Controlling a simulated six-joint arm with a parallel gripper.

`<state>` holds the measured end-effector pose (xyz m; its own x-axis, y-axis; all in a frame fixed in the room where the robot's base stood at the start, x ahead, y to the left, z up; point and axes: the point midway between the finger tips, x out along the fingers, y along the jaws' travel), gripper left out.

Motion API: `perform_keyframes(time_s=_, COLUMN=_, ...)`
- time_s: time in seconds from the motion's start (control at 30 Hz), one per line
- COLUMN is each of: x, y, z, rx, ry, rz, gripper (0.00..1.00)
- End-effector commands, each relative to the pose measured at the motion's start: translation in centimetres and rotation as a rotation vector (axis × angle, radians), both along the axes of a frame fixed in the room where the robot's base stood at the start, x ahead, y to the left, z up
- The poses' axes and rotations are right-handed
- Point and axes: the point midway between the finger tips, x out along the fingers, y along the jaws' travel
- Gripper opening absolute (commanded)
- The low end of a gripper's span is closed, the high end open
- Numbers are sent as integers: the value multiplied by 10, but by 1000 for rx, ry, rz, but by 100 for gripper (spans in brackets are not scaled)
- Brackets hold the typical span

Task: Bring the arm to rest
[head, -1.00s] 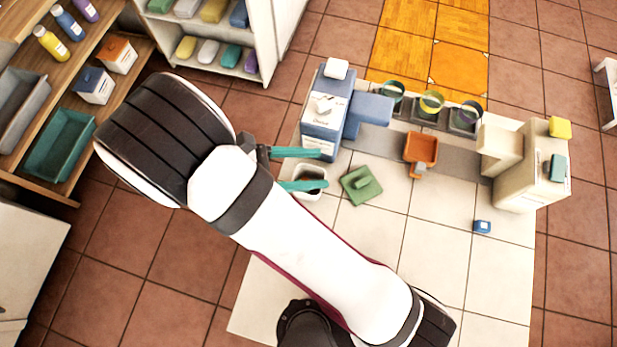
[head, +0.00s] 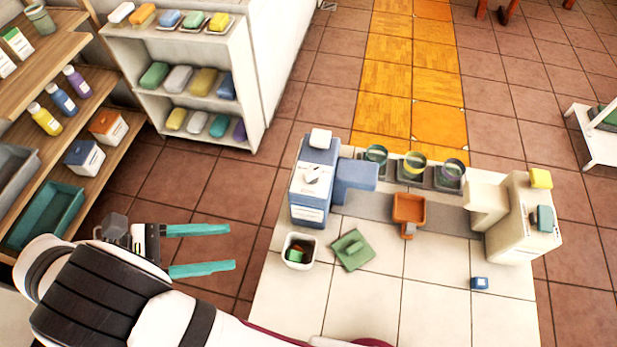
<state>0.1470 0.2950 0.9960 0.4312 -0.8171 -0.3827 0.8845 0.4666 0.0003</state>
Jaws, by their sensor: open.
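My gripper (head: 201,250) is open, with two teal fingers apart and pointing right. Nothing is between them. It hangs left of the white tiled counter (head: 375,305), over the brown floor tiles. My arm runs along the bottom left of the head view. The white bin (head: 287,262) with green and reddish things inside stands on the counter's left part, to the right of the fingertips and apart from them. A green lid-like square with a handle (head: 353,250) lies beside the bin.
A blue dispenser (head: 314,190) and a cream dispenser (head: 522,225) stand on the counter. Between them are an orange scoop (head: 408,209) and several round cups at the back. A small blue block (head: 479,283) lies at right. Shelves (head: 190,95) with soaps and bottles stand at left.

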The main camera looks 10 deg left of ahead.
Motion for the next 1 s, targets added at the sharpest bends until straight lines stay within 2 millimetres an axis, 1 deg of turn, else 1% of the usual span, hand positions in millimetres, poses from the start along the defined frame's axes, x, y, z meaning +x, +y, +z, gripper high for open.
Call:
perform_keyframes(time_s=0.07, x=2, y=-2, z=1, rx=6, ry=0, rz=-9, gripper=63)
perform_keyframes(time_s=0.1, x=7, y=-7, z=5, rx=22, ry=0, rz=-36, gripper=63)
perform_keyframes(time_s=0.17, x=23, y=-25, z=17, rx=76, ry=-4, rz=-126, gripper=63)
perform_keyframes(time_s=0.2, x=36, y=-46, z=29, rx=135, ry=-11, rz=-228, gripper=63)
perform_keyframes(time_s=0.27, x=55, y=-91, z=48, rx=258, ry=-42, rz=-442, gripper=63)
perform_keyframes(time_s=0.3, x=60, y=-125, z=58, rx=353, ry=-77, rz=-608, gripper=63)
perform_keyframes(time_s=0.33, x=60, y=-149, z=65, rx=426, ry=-113, rz=-739, gripper=63)
perform_keyframes(time_s=0.37, x=57, y=-172, z=69, rx=501, ry=-155, rz=-876, gripper=63)
perform_keyframes(time_s=0.4, x=48, y=-200, z=73, rx=600, ry=-225, rz=-1067, gripper=63)
perform_keyframes(time_s=0.47, x=29, y=-231, z=74, rx=742, ry=-350, rz=-1358, gripper=63)
perform_keyframes(time_s=0.5, x=16, y=-244, z=73, rx=827, ry=-444, rz=-1544, gripper=63)
perform_keyframes(time_s=0.6, x=-8, y=-258, z=64, rx=990, ry=-668, rz=-1937, gripper=63)
perform_keyframes(time_s=0.7, x=-17, y=-261, z=56, rx=1081, ry=-829, rz=-2181, gripper=63)
perform_keyframes(time_s=0.8, x=-19, y=-261, z=53, rx=1116, ry=-899, rz=-2282, gripper=63)
perform_keyframes(time_s=1.0, x=-19, y=-260, z=52, rx=1117, ry=-903, rz=-2292, gripper=63)
